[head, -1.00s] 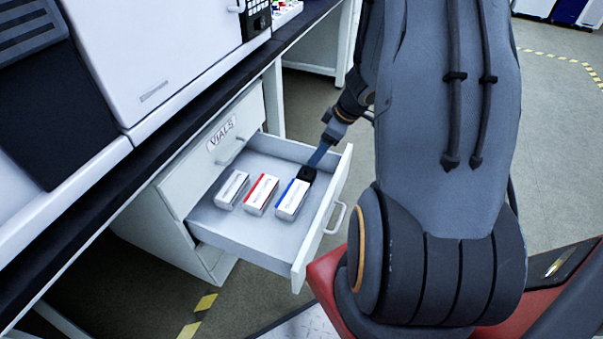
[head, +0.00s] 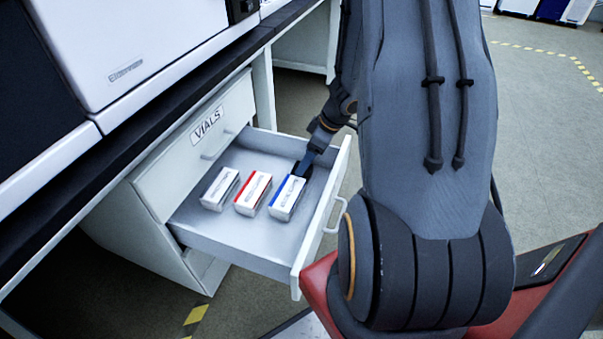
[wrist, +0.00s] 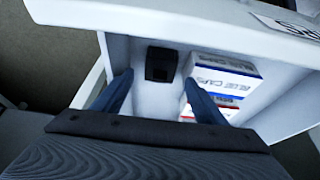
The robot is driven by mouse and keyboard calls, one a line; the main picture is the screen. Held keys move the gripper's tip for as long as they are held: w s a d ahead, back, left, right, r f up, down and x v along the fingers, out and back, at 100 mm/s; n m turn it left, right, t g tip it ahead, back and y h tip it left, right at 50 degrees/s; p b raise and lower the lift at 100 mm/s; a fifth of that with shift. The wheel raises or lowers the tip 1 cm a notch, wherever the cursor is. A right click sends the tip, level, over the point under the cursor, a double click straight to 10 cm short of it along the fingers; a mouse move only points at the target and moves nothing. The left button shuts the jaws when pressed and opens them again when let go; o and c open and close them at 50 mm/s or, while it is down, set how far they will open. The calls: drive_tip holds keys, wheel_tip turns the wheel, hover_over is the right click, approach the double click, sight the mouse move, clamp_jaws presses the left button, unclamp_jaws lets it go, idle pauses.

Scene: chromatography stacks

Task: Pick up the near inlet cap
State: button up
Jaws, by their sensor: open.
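A small black block with a round mark on its face lies in the open drawer in the wrist view (wrist: 161,63). It may be the near inlet cap, but I read no label on it. My gripper (wrist: 160,100) is open, with one blue finger on each side below the block. The block sits beyond the fingertips, roughly centred between them, and nothing is held. In the head view my gripper (head: 309,160) reaches down into the drawer's far right corner, beside the blue-striped box. My arm hides part of that corner.
The open drawer (head: 240,232) under the VIALS label holds three white boxes: plain (head: 220,188), red-striped (head: 253,193) and blue-striped (head: 287,198). The boxes stand close to the gripper's side. Drawer walls and the bench edge (head: 150,160) confine the space.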

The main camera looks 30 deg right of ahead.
drive_tip(key=b+x, duration=0.2)
drive_tip(key=x, duration=0.2)
drive_tip(key=shift+w+f+b, duration=0.1)
drive_tip(key=shift+f+b, duration=0.2)
drive_tip(key=shift+f, duration=0.1)
drive_tip(key=shift+r, duration=0.1)
drive_tip(key=c, duration=1.1)
